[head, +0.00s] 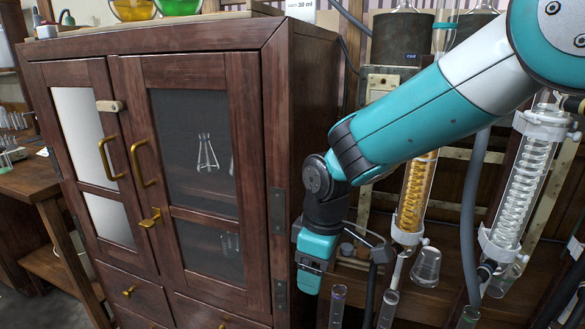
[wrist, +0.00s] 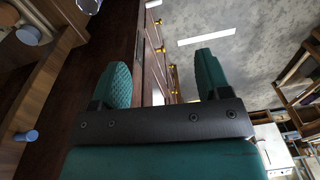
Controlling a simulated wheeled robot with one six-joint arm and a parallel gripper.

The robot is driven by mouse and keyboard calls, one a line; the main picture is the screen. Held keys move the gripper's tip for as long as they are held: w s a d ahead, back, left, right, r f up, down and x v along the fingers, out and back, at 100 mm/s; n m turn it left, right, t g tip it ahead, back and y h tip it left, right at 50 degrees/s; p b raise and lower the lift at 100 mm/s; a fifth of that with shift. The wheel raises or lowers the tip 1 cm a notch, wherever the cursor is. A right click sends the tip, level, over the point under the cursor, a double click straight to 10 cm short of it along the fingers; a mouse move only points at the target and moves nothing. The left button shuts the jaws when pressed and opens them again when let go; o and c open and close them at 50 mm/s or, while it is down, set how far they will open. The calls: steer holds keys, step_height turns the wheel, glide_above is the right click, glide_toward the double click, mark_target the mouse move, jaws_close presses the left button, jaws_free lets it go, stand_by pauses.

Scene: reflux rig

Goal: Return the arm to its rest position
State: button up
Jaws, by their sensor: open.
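My arm reaches down from the upper right of the head view, in front of the rig and beside the cabinet's right side. My gripper (head: 311,275) hangs at its lower end, near the cabinet's front right corner. I cannot tell from the head view whether it touches the cabinet. In the wrist view my gripper (wrist: 162,78) has its two green fingers wide apart, with nothing held between them. The dark wooden cabinet (head: 290,120) has two glazed doors with brass handles, both apparently closed. The wrist view shows brass knobs beyond the fingers.
Right of my gripper stand an amber coil condenser (head: 414,192), a clear coil condenser (head: 516,190) and an upturned glass beaker (head: 426,267). A grey hose (head: 471,205) hangs between the condensers. Flasks stand on the cabinet top. A wooden table (head: 30,178) is at the left.

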steer(key=s+d+r+m+y+p, duration=0.1)
steer(key=s+d+r+m+p, duration=0.2)
steer(key=s+r, duration=0.7)
steer(key=s+d+r+m+y+p, duration=0.2)
steer(key=s+d+r+p, duration=0.3)
steer(key=s+r, duration=0.5)
steer(key=shift+d+m, duration=0.6)
steer(key=shift+d, duration=0.6)
